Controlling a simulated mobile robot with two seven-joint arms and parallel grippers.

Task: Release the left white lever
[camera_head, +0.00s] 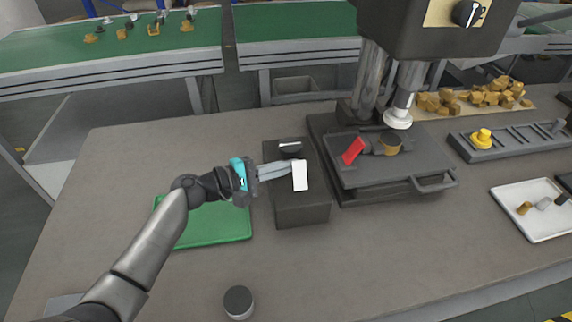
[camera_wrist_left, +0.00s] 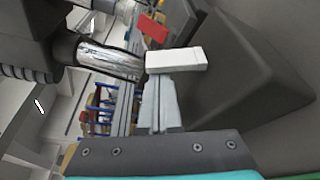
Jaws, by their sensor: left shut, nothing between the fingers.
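The white lever (camera_head: 300,175) stands on a dark grey box (camera_head: 302,211) in the middle of the table, beside a black knob (camera_head: 290,149) with a white mark. In the left wrist view the white lever (camera_wrist_left: 176,60) lies just past the fingertips. My left gripper (camera_head: 287,169) is shut and empty, its fingertips right at the lever's left side; whether they touch it I cannot tell. The fingers also show in the left wrist view (camera_wrist_left: 160,101). My right gripper is not in view.
Right of the box is a dark machine with a red lever (camera_head: 353,150) and a tray (camera_head: 400,172). A green mat (camera_head: 215,226) lies under my left arm. A dark round puck (camera_head: 238,301) stands near the front. A white tray (camera_head: 535,228) is at the right.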

